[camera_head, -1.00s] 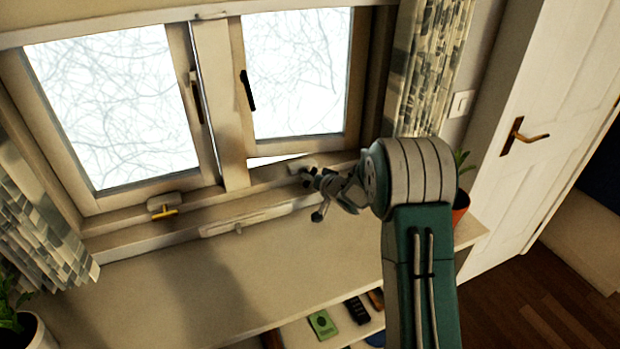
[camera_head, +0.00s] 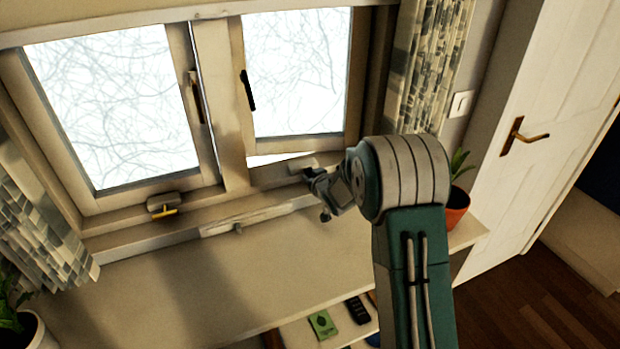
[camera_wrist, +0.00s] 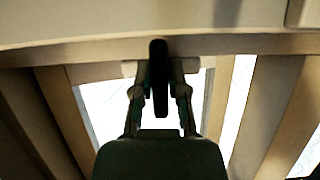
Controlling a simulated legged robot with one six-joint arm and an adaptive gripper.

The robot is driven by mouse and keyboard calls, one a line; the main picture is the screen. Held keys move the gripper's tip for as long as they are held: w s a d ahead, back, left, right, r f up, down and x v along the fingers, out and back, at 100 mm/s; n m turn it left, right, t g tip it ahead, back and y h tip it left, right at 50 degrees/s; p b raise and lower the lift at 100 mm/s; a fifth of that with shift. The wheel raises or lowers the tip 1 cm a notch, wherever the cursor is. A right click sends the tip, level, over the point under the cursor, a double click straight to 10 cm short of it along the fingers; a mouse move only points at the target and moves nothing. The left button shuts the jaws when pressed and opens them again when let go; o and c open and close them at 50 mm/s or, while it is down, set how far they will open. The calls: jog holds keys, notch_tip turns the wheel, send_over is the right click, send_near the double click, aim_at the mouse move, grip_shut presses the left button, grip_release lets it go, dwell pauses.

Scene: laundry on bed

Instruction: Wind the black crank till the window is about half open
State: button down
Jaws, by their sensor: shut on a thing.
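The right window sash (camera_head: 296,75) stands slightly open, with a bright wedge-shaped gap along its bottom edge. Its black handle (camera_head: 248,90) is at its left side. My gripper (camera_head: 318,180) is at the sill below this sash, beside a pale crank housing (camera_head: 302,165). In the wrist view the black crank (camera_wrist: 158,78) stands between the two fingers of my gripper (camera_wrist: 160,95), which are shut on it. In the head view the crank is mostly hidden by my gripper and arm.
The left sash (camera_head: 115,105) is closed, with a yellow crank (camera_head: 163,211) below it. A pale bar (camera_head: 245,220) lies along the sill. A potted plant (camera_head: 457,200) stands right of my arm. The worktop (camera_head: 190,285) in front is mostly clear.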

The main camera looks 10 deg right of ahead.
jog(key=shift+s+f, duration=0.1)
jog(key=shift+f, duration=0.2)
jog(key=c, duration=0.6)
grip_release()
jog(key=shift+c, duration=0.2)
jog(key=shift+r, duration=0.15)
jog(key=shift+r, duration=0.1)
jog(key=v, duration=1.1)
jog(key=shift+s, duration=0.3)
jog(key=shift+d+r, duration=0.1)
jog(key=shift+r, duration=0.1)
